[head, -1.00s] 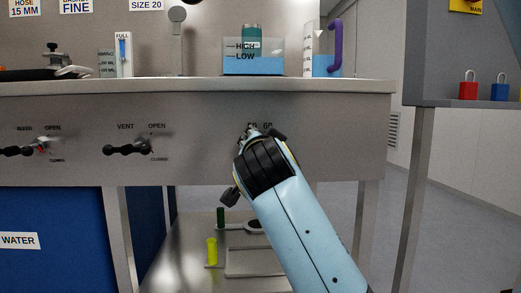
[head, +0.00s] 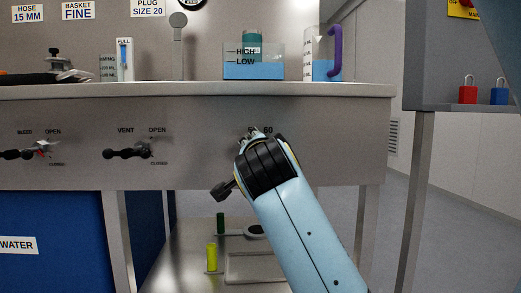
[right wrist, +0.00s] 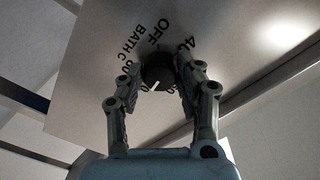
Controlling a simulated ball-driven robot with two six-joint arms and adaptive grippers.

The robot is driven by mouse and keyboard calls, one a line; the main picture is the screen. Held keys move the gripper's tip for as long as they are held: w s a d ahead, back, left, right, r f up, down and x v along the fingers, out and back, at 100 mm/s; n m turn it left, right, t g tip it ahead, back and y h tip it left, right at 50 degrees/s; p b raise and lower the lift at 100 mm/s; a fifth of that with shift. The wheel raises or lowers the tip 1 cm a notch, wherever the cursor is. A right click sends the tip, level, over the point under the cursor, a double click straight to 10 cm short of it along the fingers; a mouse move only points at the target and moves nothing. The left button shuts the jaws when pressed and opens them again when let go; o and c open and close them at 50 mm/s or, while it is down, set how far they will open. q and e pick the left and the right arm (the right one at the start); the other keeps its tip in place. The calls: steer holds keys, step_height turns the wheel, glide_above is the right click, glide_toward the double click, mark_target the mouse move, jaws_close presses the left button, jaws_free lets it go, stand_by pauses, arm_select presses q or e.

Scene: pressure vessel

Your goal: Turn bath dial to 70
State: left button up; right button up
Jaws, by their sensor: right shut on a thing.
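The bath dial (right wrist: 157,72) is a dark round knob on the grey front panel, marked BATH C, OFF and 40, with other numbers partly covered. Its white pointer line faces down and slightly left in the right wrist view, toward numbers I cannot read clearly. My right gripper (right wrist: 159,78) is shut on the dial, one finger on each side. My left gripper is not in view.
The water bath (head: 254,68), marked HIGH and LOW, stands on the bench above the panel, beside a jug with a purple handle (head: 335,52). The vent valve handle (head: 128,153) and bleed handle (head: 22,154) stick out at left. Padlocks (head: 468,95) sit on the right shelf.

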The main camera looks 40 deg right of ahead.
steer(key=o, duration=1.1)
steer(key=shift+f, duration=0.15)
steer(key=shift+o, duration=0.2)
